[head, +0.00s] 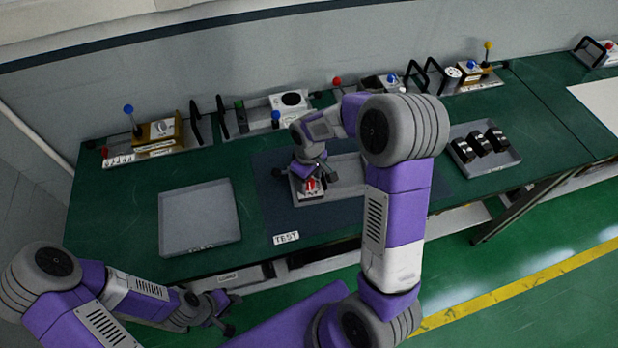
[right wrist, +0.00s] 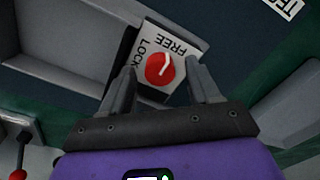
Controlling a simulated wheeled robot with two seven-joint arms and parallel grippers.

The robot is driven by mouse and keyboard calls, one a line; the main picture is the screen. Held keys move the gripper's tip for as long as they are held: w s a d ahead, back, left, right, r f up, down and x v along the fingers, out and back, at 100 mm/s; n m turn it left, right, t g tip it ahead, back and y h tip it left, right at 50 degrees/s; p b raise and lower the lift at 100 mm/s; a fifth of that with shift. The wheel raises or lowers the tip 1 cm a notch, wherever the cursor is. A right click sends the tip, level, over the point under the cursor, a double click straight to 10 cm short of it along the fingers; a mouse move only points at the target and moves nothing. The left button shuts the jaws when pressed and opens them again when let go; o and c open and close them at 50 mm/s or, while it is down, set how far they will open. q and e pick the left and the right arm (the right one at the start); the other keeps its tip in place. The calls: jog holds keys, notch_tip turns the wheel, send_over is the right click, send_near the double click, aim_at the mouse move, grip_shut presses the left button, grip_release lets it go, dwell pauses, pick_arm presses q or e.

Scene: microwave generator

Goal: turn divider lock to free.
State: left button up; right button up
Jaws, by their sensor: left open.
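The divider lock is a red round knob (right wrist: 160,70) with a white pointer mark on a light plate (right wrist: 185,62). The plate carries the words LOCK and FREE. The mark runs toward the upper side of the knob, nearer the FREE word. In the head view the red knob (head: 310,184) shows under my right gripper (head: 311,178). In the right wrist view my right gripper (right wrist: 163,85) is open, its fingers on either side of the knob with gaps visible; depth is hard to tell. My left gripper (head: 228,314) is open and empty off the table's front edge.
A grey empty tray (head: 199,218) lies on the green table to the left. A tray with black parts (head: 481,143) stands at the right. Fixtures with coloured knobs and black handles line the back. My right arm hides part of the middle tray.

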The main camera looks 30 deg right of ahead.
aim_at(309, 182)
jog(key=shift+r, duration=0.1)
notch_tip(309, 182, up, 7)
jog(key=shift+r+p, duration=0.2)
jog(key=shift+p, duration=0.25)
jog(key=shift+r, duration=0.1)
dwell(0.4)
